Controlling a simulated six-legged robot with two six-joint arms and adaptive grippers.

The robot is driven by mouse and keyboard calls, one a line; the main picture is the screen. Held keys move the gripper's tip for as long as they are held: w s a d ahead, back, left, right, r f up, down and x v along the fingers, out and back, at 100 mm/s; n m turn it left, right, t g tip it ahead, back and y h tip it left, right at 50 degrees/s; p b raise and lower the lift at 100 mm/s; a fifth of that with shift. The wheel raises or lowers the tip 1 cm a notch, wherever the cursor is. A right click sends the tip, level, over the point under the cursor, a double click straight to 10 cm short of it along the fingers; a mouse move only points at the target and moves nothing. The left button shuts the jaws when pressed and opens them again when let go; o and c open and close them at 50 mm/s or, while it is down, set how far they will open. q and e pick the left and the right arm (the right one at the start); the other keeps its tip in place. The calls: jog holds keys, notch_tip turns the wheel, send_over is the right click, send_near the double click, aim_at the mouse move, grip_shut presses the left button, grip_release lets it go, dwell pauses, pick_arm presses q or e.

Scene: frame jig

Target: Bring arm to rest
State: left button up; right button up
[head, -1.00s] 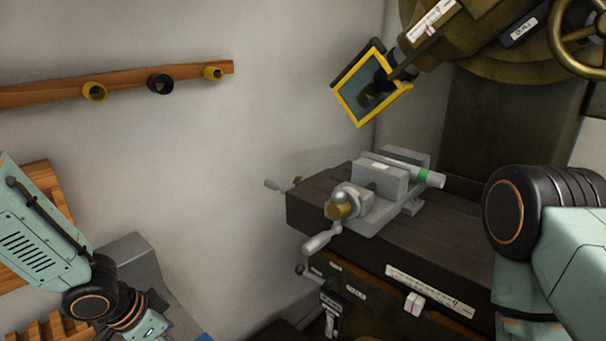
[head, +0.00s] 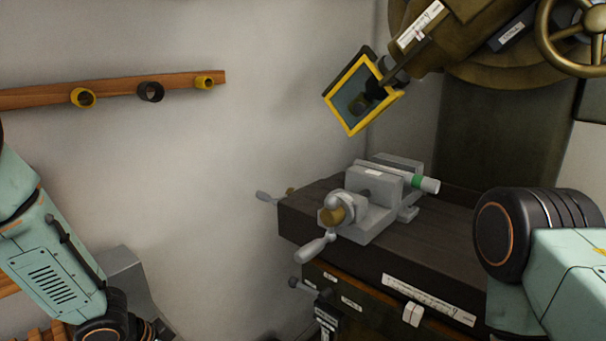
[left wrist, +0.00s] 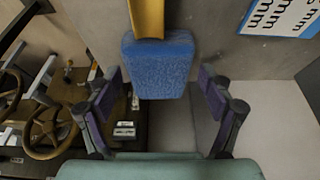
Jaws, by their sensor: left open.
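My left arm (head: 55,262) comes in from the left edge in the head view, and its gripper is below the frame there. In the left wrist view my left gripper (left wrist: 160,95) is open, with its two dark fingers spread apart. A blue block-like piece (left wrist: 158,65) on a yellow bar (left wrist: 147,18) shows between and beyond the fingers. I cannot tell how far it is from them. My right arm (head: 565,260) shows at the right edge of the head view; its gripper is not in view.
A grey vise (head: 370,205) holding a cylinder with a green band (head: 418,182) sits on a dark machine table (head: 430,250). A yellow-framed guard (head: 350,125) hangs above. A wooden rail (head: 120,90) with several rings is on the wall. Brass handwheels (left wrist: 50,130) show in the left wrist view.

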pick_arm(q)
jog(key=p+v, duration=0.7)
jog(key=v, duration=0.5)
jog(key=b+x, duration=0.7)
jog(key=x, duration=0.6)
jog(key=shift+s+b, duration=0.15)
jog(key=shift+b, duration=0.2)
notch_tip(320, 180, up, 7)
jog(key=p, duration=0.5)
jog(key=shift+a+r, duration=0.1)
jog(key=shift+r, duration=0.1)
jog(key=shift+r+p, duration=0.65)
jog(key=shift+p, duration=0.25)
notch_tip(320, 180, up, 2)
jog(key=shift+s+r+p, duration=0.1)
jog(key=shift+r+p, duration=0.1)
jog(key=shift+p, duration=0.65)
jog(key=shift+w+f, duration=0.15)
jog(key=shift+w, duration=0.05)
jog(key=shift+h, duration=0.3)
